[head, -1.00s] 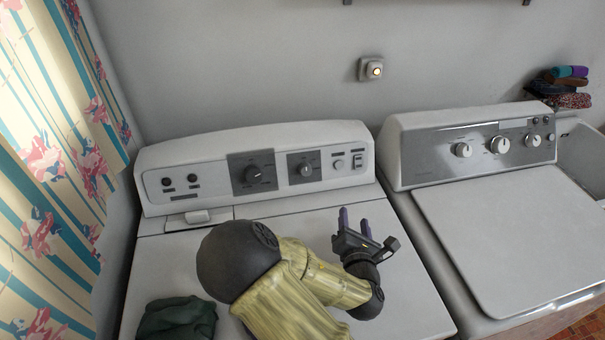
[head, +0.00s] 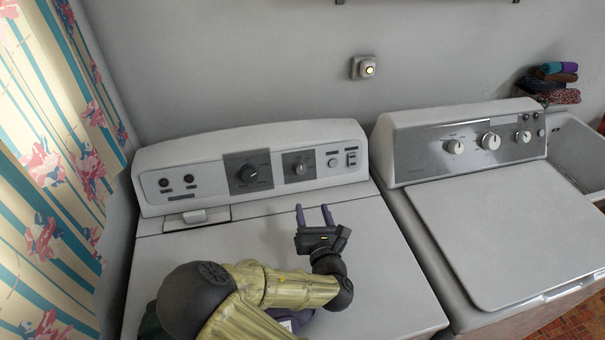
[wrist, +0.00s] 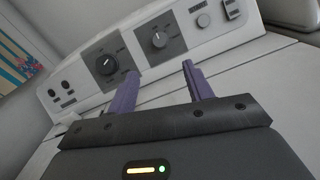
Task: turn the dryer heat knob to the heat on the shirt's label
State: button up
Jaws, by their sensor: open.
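The left machine's control panel (head: 215,190) has a large black knob (head: 249,174) and a smaller grey knob (head: 299,168), each on a dark square plate. They also show in the wrist view, black (wrist: 107,65) and grey (wrist: 159,40). The markings are too small to read, so I cannot tell which sets heat. My gripper (head: 314,208) is open and empty over the machine's top, its purple fingers pointing at the panel, short of the knobs. Dark green cloth (head: 153,324) shows behind my arm. Something purple with a white patch (head: 298,319) is mostly hidden; no label is readable.
A second white machine (head: 510,225) with several knobs stands at the right, beside a sink (head: 585,150). Folded cloths (head: 552,85) lie at the back right. A striped floral curtain (head: 50,130) hangs at the left. The left machine's top is clear near my gripper.

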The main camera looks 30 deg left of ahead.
aim_at(302, 172)
jog(key=p+x, duration=0.2)
jog(key=x, duration=1.2)
jog(key=shift+p, duration=0.4)
jog(key=c, duration=1)
